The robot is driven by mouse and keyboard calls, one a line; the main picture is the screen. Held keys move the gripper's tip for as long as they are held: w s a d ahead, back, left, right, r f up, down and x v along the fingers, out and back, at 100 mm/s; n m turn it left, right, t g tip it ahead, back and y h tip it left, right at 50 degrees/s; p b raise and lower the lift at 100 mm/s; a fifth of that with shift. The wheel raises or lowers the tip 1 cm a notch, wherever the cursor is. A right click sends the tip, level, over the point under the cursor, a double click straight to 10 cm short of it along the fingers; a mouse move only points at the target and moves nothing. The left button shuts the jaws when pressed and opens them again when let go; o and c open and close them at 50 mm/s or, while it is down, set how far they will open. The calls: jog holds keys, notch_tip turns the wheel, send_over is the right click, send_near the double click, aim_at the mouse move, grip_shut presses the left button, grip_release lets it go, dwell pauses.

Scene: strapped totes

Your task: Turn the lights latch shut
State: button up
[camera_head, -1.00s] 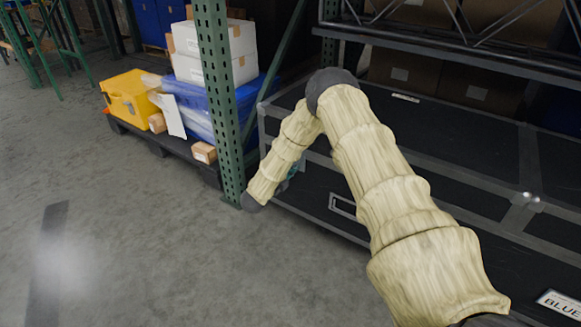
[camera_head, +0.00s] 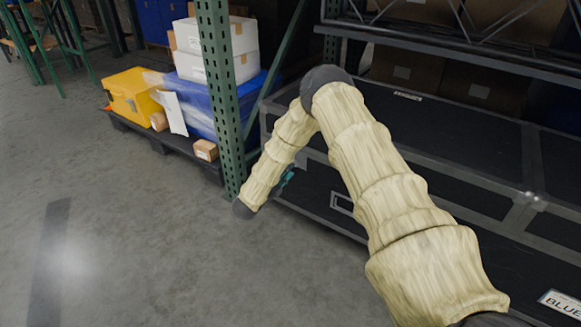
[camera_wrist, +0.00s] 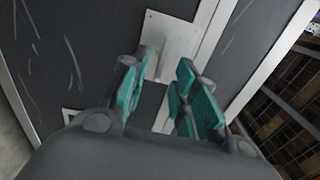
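A light metal latch plate (camera_wrist: 180,35) sits on the dark case face in the wrist view, with a narrow raised piece, apparently the latch handle (camera_wrist: 163,62), running down from it. My gripper (camera_wrist: 165,78) has its teal-padded fingers apart, one on each side of this handle; I cannot tell whether they touch it. In the head view only a teal bit of my gripper (camera_head: 287,178) shows beside my forearm, in front of the black metal-edged case (camera_head: 460,150). The latch is hidden there, and I cannot read a lights label.
A green rack post (camera_head: 222,90) stands close left of my arm. Beyond it a low pallet holds a yellow box (camera_head: 128,95) and white cartons (camera_head: 215,50). A "BLUE" label (camera_head: 562,303) is on the case front at right. Floor at left is clear.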

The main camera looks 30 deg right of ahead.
jog(key=v, duration=0.7)
jog(key=shift+a, duration=0.1)
jog(key=s+a+f+n+t+y, duration=0.2)
jog(key=s+a+f+n+y, duration=1.2)
jog(key=s+f+n, duration=0.4)
jog(key=s+a+n+g+y, duration=0.15)
jog(key=s+n+g, duration=0.45)
jog(key=s, duration=0.9)
jog(key=s+a+n+g+y, duration=0.1)
jog(key=s+a+n+g, duration=0.2)
jog(key=s+n, duration=0.8)
jog(key=s+r+m+p, duration=0.2)
jog(key=r+p, duration=1.4)
jog(key=p, duration=0.1)
jog(key=s+r+m+p, duration=0.1)
jog(key=r+p, duration=1.5)
jog(key=p, duration=0.1)
jog(key=shift+s+r+m, duration=0.35)
jog(key=shift+s+m, duration=0.05)
